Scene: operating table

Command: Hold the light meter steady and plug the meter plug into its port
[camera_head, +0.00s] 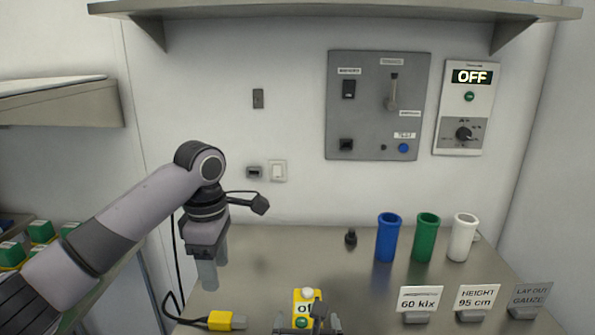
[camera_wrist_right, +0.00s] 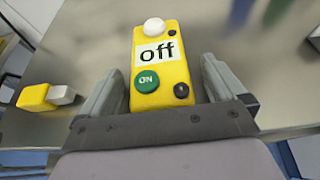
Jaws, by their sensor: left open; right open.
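The light meter (camera_head: 304,296) is a yellow box with a white dome, an "off" display and a green ON button. It also shows in the right wrist view (camera_wrist_right: 160,83), with a small dark round feature at its lower right. My right gripper (camera_wrist_right: 164,68) is open, one finger on each side of the meter; I cannot tell whether they touch it. It also shows in the head view (camera_head: 307,322). The yellow meter plug (camera_head: 221,320) lies left of the meter, its pale tip pointing right, and shows in the right wrist view (camera_wrist_right: 36,97). My left gripper (camera_head: 214,272) is open, above and behind the plug.
Blue (camera_head: 388,238), green (camera_head: 425,238) and white (camera_head: 462,238) cups stand at the back right. Label signs (camera_head: 418,299) stand at the front right. A small black object (camera_head: 351,238) stands left of the cups. A black cable runs to the plug. The table's middle (camera_head: 280,262) is clear.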

